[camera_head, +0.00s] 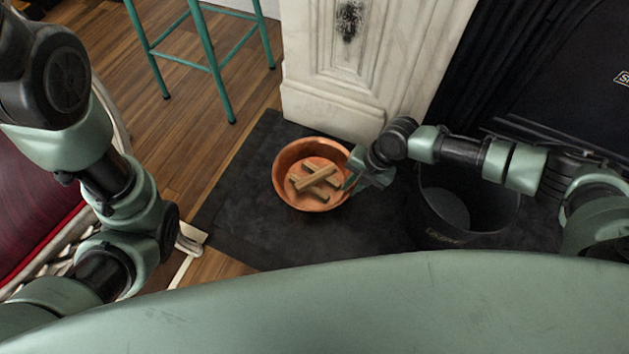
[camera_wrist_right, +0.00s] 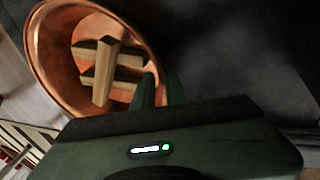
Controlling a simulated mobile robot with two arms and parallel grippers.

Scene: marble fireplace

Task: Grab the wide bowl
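The wide bowl (camera_head: 283,185) is copper-coloured and holds several short wooden sticks (camera_head: 318,180). It sits on the dark hearth slab, in front of the white marble fireplace pillar. My right gripper (camera_head: 352,182) is at the bowl's right rim. In the right wrist view the bowl (camera_wrist_right: 50,62) fills the upper left. There my right gripper's fingers (camera_wrist_right: 160,90) are close together, one inside and one outside the rim, shut on it.
A black bucket (camera_head: 440,228) stands on the hearth just right of the bowl, beneath my right arm. The marble pillar (camera_head: 345,105) rises behind the bowl. A green stool (camera_head: 212,60) and a red-cushioned seat (camera_head: 35,205) are at the left. The dark slab (camera_head: 250,225) is clear in front.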

